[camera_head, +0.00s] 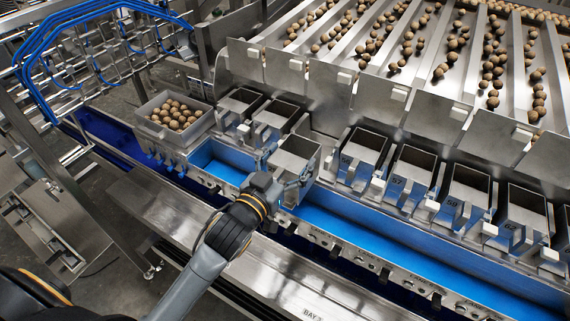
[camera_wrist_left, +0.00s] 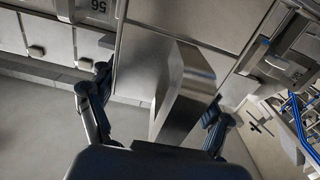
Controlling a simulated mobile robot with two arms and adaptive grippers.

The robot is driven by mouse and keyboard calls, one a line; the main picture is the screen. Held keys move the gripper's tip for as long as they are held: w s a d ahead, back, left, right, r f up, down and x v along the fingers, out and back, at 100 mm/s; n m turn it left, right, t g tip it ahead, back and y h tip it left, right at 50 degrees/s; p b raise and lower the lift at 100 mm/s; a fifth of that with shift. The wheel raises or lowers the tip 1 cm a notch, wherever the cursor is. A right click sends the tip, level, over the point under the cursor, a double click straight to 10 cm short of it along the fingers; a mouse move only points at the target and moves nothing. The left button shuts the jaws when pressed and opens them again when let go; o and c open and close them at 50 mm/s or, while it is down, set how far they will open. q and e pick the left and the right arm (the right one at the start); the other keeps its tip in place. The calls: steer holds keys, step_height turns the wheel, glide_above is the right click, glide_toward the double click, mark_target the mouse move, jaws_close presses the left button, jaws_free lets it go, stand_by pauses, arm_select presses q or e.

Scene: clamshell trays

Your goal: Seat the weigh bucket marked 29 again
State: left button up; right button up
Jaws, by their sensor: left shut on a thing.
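An open-topped steel weigh bucket (camera_head: 298,152) is in front of the bucket row, over the blue channel, in the head view. My left gripper (camera_head: 287,170) is shut on it from the near side. In the left wrist view, a steel part of the bucket (camera_wrist_left: 183,90) stands between the fingers of my left gripper (camera_wrist_left: 160,92). No number is readable on the held bucket, so I cannot confirm 29. My right gripper is not in view.
Bucket 56 (camera_head: 362,152) and bucket 57 (camera_head: 408,170) stand right of the held bucket, with more beyond. Two buckets stand left, one here (camera_head: 241,103). A grey bin of brown balls (camera_head: 146,118) is at left. The blue channel (camera_head: 400,246) runs along the front.

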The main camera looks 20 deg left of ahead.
mark_target(306, 140)
arm_select(q)
steer(key=shift+w+d+f+b, duration=0.1)
steer(key=shift+w+d+b, duration=0.15)
steer(key=shift+w, duration=0.8)
steer(key=shift+w+d+b, duration=0.2)
steer(key=shift+w+b, duration=0.2)
steer(key=shift+w, duration=0.7)
steer(key=shift+w+d+f+b, duration=0.1)
steer(key=shift+w+d+b, duration=0.15)
steer(key=shift+w, duration=0.8)
steer(key=w+d+b, duration=0.1)
steer(key=w+b, duration=0.1)
steer(key=w, duration=0.4)
steer(key=shift+f, duration=0.3)
steer(key=shift+f+b, duration=0.35)
steer(key=shift+b, duration=0.05)
steer(key=o, duration=1.8)
steer(key=shift+f, duration=0.1)
